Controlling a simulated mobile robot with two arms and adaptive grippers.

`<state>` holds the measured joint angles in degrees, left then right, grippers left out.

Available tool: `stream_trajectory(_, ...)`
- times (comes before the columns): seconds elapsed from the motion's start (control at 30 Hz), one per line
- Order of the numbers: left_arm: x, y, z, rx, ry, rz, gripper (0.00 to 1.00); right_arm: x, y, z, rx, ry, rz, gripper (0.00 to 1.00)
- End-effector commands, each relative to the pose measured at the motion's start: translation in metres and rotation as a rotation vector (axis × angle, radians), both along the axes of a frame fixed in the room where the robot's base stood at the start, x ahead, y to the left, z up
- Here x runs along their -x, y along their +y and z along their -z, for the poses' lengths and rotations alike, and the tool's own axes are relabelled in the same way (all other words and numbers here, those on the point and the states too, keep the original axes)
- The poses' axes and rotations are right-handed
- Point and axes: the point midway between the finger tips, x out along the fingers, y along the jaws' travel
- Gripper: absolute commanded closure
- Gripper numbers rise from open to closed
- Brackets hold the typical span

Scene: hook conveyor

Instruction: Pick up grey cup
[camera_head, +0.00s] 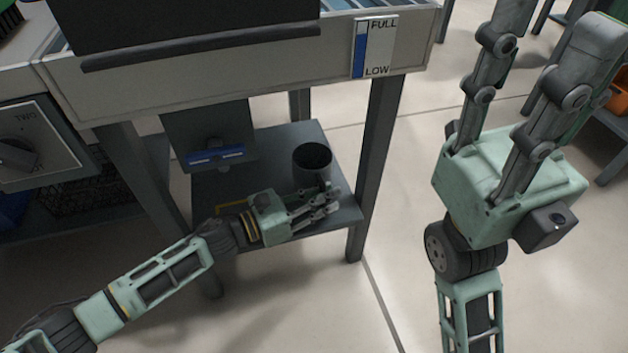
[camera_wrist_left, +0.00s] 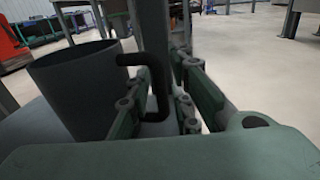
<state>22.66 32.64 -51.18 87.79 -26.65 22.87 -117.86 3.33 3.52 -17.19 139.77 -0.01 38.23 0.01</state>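The grey cup (camera_head: 307,178) stands upright on the low dark shelf (camera_head: 262,150) in the head view. My left gripper (camera_head: 322,208) is just in front of it, low over the shelf, its fingers pointing right. In the left wrist view the cup (camera_wrist_left: 75,92) fills the left side, with its dark handle (camera_wrist_left: 160,98) on its right. The left gripper's fingers (camera_wrist_left: 158,112) are apart, with the handle showing between them; I see no grip on it. My right gripper (camera_head: 548,75) is open and empty at the right, its fingers pointing up.
A grey machine body (camera_head: 220,80) with a FULL/LOW gauge (camera_head: 375,47) overhangs the shelf. A table leg (camera_head: 378,165) stands right of the cup. A dark spout (camera_head: 210,135) hangs left of it. Open floor (camera_head: 400,240) lies between the shelf and my right arm.

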Motion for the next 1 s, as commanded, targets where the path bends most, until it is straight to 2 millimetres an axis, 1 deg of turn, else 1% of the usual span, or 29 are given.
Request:
stream_trajectory(0.03, 0.000, 0.000, 0.000, 0.000, 0.000, 0.000, 0.85, 0.000, 0.000, 0.000, 0.000, 0.000, 0.000, 0.60)
stream_trajectory(0.2, 0.000, 0.000, 0.000, 0.000, 0.000, 0.000, 1.00, 0.000, 0.000, 0.000, 0.000, 0.000, 0.000, 0.60)
stream_trajectory(0.8, 0.000, 0.000, -0.002, 0.001, -0.002, 0.000, 1.00, 0.000, 0.000, 0.000, 0.000, 0.000, -0.001, 0.60)
stream_trajectory(0.93, 0.000, 0.000, -0.007, 0.001, -0.003, 0.000, 1.00, 0.001, 0.000, -0.004, -0.002, -0.002, -0.001, 0.60)
stream_trajectory(1.0, 0.000, 0.000, -0.013, 0.002, -0.002, 0.000, 1.00, 0.001, -0.001, -0.005, -0.003, 0.001, -0.001, 0.60)
